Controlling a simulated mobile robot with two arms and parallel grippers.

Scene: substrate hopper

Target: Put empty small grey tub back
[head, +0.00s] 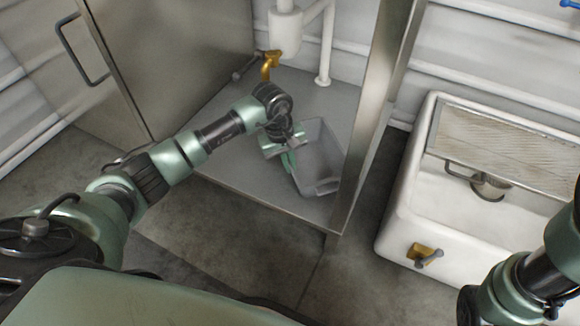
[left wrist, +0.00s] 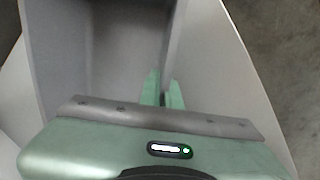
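The small grey tub (head: 321,152) is in the open metal cabinet, close to its right side and front edge. Its inside looks empty. It looks upright on the cabinet floor, though I cannot tell if its base touches all round. My right gripper is not in view; only part of the right arm shows at lower right.
The cabinet floor (head: 240,160) is clear left of the tub. A white pipe with a brass tap (head: 270,64) hangs behind it. The cabinet's right post (head: 365,120) stands close to the tub.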

